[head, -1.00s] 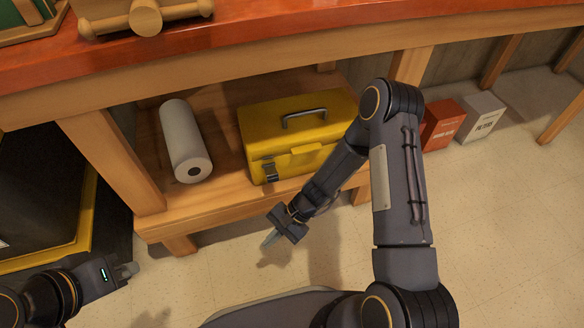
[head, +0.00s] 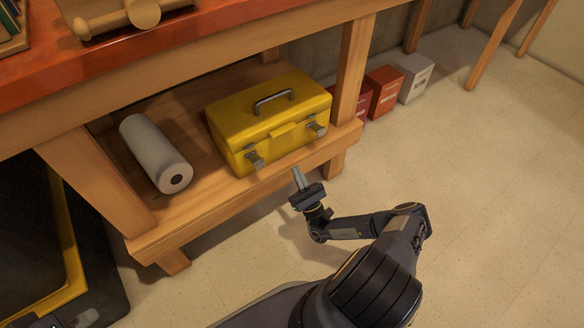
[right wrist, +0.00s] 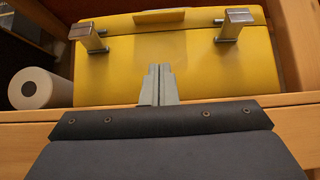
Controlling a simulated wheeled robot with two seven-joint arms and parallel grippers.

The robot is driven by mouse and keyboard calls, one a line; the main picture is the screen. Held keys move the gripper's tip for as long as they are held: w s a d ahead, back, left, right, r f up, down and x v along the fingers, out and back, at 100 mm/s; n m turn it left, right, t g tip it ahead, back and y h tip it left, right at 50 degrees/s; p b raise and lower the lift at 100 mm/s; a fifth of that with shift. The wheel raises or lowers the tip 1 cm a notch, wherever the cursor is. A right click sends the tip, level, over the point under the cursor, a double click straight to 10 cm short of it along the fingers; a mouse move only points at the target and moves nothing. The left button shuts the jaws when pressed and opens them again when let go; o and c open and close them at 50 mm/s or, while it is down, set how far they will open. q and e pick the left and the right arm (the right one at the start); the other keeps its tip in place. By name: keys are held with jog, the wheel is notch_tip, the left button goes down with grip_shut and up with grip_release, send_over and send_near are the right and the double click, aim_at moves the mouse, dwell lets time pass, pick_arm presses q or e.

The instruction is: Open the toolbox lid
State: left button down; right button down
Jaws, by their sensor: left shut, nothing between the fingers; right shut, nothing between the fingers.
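The yellow toolbox (head: 228,122) sits on the low shelf with its lid (head: 240,108) down and a grey handle (head: 273,101) on top. Two metal latches stand out from its front, the left latch (head: 254,160) and the right latch (head: 318,129). Both latches (right wrist: 90,38) (right wrist: 235,24) show in the right wrist view. My right gripper (head: 298,176) is shut and empty in front of the shelf edge. Its closed fingertips (right wrist: 160,70) point at the toolbox front (right wrist: 190,75), between the latches. I cannot tell the gap. My left gripper (head: 85,318) is shut, barely in view at the bottom left.
A white paper roll (head: 152,150) lies on the shelf left of the toolbox. The shelf's front rail (head: 215,203) and wooden legs (head: 352,70) frame the space. Red and white boxes (head: 384,90) (head: 414,76) stand on the floor at right.

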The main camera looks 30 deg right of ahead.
aim_at(281, 131)
jog(key=b+x, duration=0.1)
jog(key=x, duration=0.6)
jog(key=shift+w+r, duration=0.1)
jog(key=shift+w, duration=0.1)
notch_tip(281, 131, up, 5)
jog(key=shift+w+a+f, duration=0.1)
jog(key=shift+w+f, duration=0.1)
jog(key=shift+f, duration=0.05)
jog(key=shift+r, duration=0.1)
